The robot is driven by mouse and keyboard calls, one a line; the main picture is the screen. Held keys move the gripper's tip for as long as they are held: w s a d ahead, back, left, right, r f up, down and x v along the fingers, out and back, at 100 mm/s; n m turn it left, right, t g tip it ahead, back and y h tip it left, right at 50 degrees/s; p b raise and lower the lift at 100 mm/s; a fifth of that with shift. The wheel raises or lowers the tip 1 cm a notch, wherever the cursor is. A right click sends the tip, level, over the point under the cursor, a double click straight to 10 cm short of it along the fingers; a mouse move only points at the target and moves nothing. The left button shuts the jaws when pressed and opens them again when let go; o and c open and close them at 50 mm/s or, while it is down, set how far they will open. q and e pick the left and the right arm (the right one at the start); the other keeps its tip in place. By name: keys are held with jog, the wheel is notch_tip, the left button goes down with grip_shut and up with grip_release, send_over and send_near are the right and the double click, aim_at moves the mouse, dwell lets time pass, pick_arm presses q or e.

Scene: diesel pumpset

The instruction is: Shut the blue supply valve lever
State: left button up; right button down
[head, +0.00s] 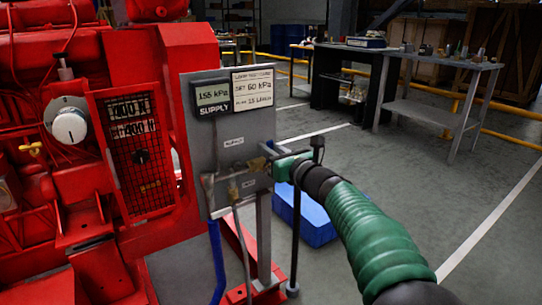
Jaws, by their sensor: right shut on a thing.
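A grey supply panel (232,125) stands beside the red machine, with a gauge display (212,96) reading 155 kPa over the word SUPPLY and a card reading SET 60 kPa. A brass valve fitting (256,164) sits at its lower right. My right gripper (272,158), on a green arm from the lower right, is shut at this valve, on what looks like its lever. The fingers hide most of the lever, and I see no clear blue on it. A blue hose (217,262) hangs below the panel's left side. My left gripper is not in view.
The red machine (165,60) fills the left, with a white round knob (69,126) and a meshed display panel. A blue bin (318,222) is on the floor behind my right gripper. Workbenches (430,115) and yellow rails stand behind. The floor at right is clear.

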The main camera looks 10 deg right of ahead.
jog(key=shift+a+f, duration=0.15)
jog(key=shift+f, duration=0.3)
jog(key=c, duration=1.3)
grip_release()
jog(key=shift+r, duration=0.25)
jog(key=p+v, duration=0.4)
jog(key=v, duration=1.3)
jog(key=shift+w, duration=0.1)
